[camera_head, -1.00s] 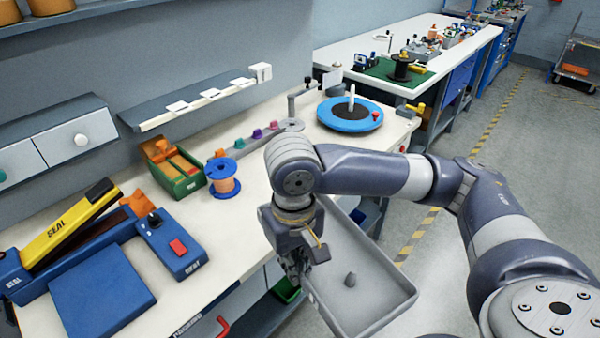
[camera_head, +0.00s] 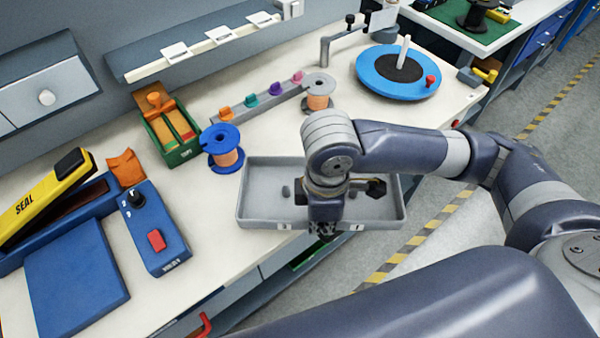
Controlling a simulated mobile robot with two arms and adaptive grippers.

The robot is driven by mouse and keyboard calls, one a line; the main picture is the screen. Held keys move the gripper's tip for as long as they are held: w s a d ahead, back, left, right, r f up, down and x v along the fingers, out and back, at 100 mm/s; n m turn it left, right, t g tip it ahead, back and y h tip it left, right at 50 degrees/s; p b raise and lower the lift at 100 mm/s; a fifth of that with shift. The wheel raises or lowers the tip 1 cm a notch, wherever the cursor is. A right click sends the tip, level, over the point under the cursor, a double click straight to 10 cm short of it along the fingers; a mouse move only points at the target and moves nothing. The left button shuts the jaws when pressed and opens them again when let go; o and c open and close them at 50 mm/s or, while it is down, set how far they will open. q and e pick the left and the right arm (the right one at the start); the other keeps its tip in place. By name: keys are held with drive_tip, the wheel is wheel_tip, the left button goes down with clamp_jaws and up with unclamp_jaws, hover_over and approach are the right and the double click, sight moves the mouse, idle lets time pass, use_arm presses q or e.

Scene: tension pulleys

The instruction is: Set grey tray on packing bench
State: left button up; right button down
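The grey tray (camera_head: 258,205) is a shallow rectangular box. Its left part is over the front edge of the white packing bench (camera_head: 205,275), and its right part juts out over the floor. I cannot tell whether it touches the bench top. My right gripper (camera_head: 325,230) points down at the tray's near long wall and is shut on it; the fingertips are partly hidden. A small dark grey piece (camera_head: 285,191) lies inside the tray. The wrist hides the tray's middle. My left gripper is not in view.
Behind the tray are a blue spool (camera_head: 222,142), a green box (camera_head: 170,140) and a rail (camera_head: 262,100) with coloured pegs. A blue turntable (camera_head: 398,75) stands at the back right. A blue sealer (camera_head: 75,280) fills the left. Bare bench lies between sealer and tray.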

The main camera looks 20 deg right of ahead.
drive_tip(key=n, duration=0.2)
drive_tip(key=f+n, duration=0.1)
drive_tip(key=n, duration=0.2)
drive_tip(key=a+f+n, duration=0.1)
drive_tip(key=n, duration=0.1)
drive_tip(key=shift+w+a+f+n+p, duration=0.1)
drive_tip(key=shift+w+f+n+p, duration=0.05)
drive_tip(key=shift+w+n+p, duration=0.25)
drive_tip(key=w+d, duration=0.1)
drive_tip(key=w, duration=0.2)
drive_tip(key=w+d+p, duration=0.1)
drive_tip(key=w+d, duration=0.1)
drive_tip(key=w, duration=0.2)
drive_tip(key=w+d+f, duration=0.1)
drive_tip(key=w+d, duration=0.1)
drive_tip(key=w, duration=0.1)
drive_tip(key=shift+w+d+f+p, duration=0.1)
drive_tip(key=shift+w+d+p, duration=0.1)
drive_tip(key=shift+p, duration=0.2)
wheel_tip(320, 180, down, 3)
drive_tip(key=shift+s+f+p, duration=0.1)
drive_tip(key=shift+f+p, duration=0.1)
drive_tip(key=shift+p, duration=0.25)
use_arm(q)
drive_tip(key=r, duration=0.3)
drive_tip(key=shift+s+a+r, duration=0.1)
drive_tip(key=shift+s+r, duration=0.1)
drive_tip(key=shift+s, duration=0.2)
use_arm(e)
drive_tip(key=shift+f, duration=0.1)
